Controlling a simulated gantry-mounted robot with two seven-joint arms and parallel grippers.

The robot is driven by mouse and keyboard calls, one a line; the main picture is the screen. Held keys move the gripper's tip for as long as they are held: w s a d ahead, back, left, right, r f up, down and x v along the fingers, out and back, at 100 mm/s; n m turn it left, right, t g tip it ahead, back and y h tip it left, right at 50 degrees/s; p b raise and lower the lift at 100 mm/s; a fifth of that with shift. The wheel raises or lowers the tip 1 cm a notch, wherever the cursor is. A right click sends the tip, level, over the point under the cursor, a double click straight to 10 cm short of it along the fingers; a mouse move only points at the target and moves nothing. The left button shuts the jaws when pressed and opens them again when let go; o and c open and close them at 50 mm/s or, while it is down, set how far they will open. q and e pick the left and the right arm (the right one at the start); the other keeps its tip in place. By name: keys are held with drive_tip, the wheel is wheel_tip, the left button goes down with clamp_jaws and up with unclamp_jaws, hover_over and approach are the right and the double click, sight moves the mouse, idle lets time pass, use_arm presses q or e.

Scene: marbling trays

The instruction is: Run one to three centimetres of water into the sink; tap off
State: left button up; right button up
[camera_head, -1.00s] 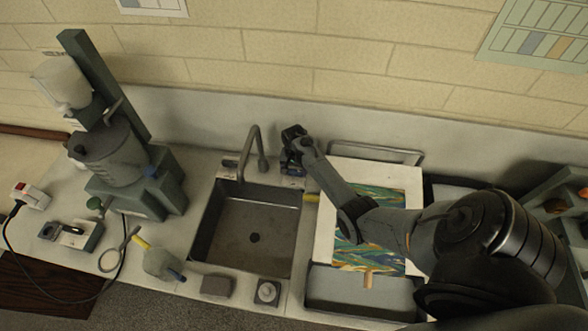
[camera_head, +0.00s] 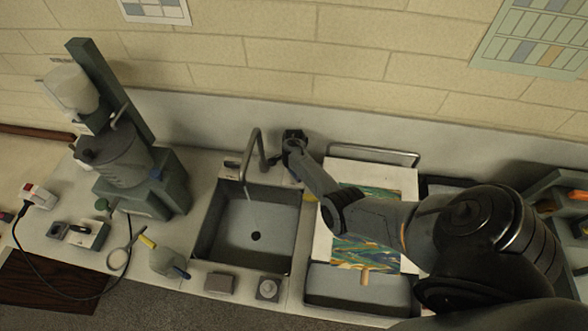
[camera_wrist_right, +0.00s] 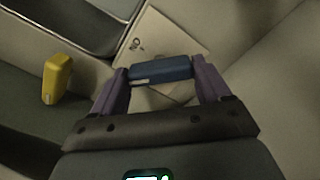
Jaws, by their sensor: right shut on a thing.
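The sink (camera_head: 206,232) is a grey rectangular basin with a dark round drain (camera_head: 256,236) in its floor. The curved grey tap (camera_head: 256,147) stands at its back edge. A thin pale stream of water (camera_head: 249,200) falls from the tap into the sink. The floor looks bluish, as if under shallow water; the depth cannot be read. My right gripper (camera_head: 292,143) is behind the sink, right of the tap. In the right wrist view its fingers are shut on a blue handle (camera_wrist_right: 162,69) above a pale plate. My left gripper is not in view.
A tray with a marbled sheet (camera_head: 365,205) lies right of the sink, below my right arm. A grey machine (camera_head: 150,190) stands to the left. A yellow object (camera_wrist_right: 57,79) shows in the wrist view.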

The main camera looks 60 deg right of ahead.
drive_tip(key=shift+m, duration=0.9)
drive_tip(key=o, duration=1)
drive_tip(key=shift+r, duration=0.1)
drive_tip(key=shift+r, duration=0.25)
wheel_tip(320, 180, up, 10)
drive_tip(key=shift+r+p, duration=0.1)
drive_tip(key=shift+p, duration=1.1)
